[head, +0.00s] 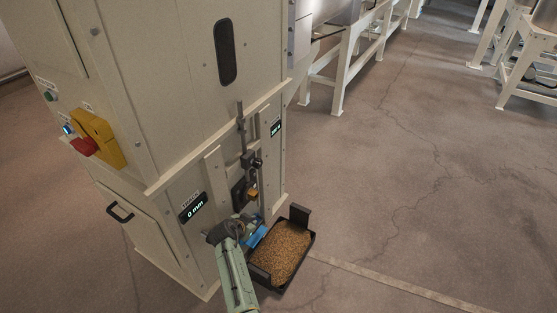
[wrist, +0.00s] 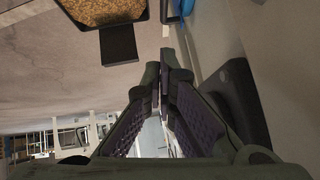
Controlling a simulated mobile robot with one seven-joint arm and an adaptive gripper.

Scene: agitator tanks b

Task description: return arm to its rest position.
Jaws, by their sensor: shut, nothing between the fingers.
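My arm (head: 235,273) reaches up from the bottom of the head view to the lower front of the tall beige cabinet (head: 170,100). My gripper (wrist: 165,68) is shut and empty in the wrist view, with its two dark ribbed fingers together at the tips. In the head view my wrist hides most of the fingers. The gripper is close to the cabinet front, beside a blue part (head: 257,235) and left of a black tray of brown grain (head: 312,238).
The tray stands low in front of the cabinet. A vertical rod with a clamp (head: 251,161) and a small orange knob (head: 252,194) stick out above my gripper. Open floor (head: 420,190) lies right.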

